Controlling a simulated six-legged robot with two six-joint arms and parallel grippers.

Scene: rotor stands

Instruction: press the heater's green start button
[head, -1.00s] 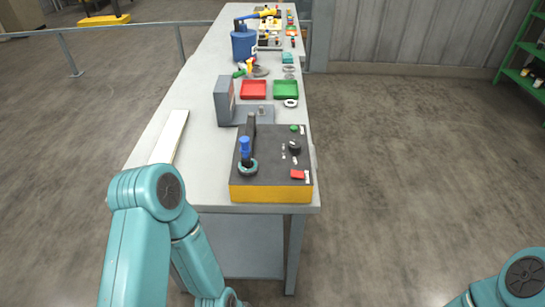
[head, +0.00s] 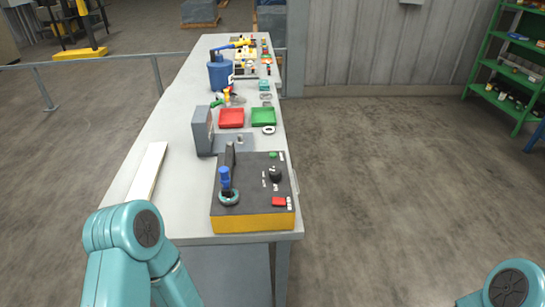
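The heater (head: 252,222) is a dark-topped box with a yellow front, standing at the near end of the long bench. Its green start button (head: 273,155) is at the far right of its top. A red switch (head: 278,202) is at the near right, and a black knob (head: 275,175) lies between them. A blue-topped post with a teal ring (head: 228,197) stands on the left of the top. My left arm shows at the lower left and my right arm at the lower right; both grippers are out of view.
Behind the heater on the bench (head: 185,185) are a grey bracket (head: 203,130), a red tray (head: 231,118), a green tray (head: 263,117) and a blue bucket (head: 220,73). A white bar (head: 148,171) lies at the left edge. Floor right of the bench is clear; green shelves (head: 500,65) stand farther right.

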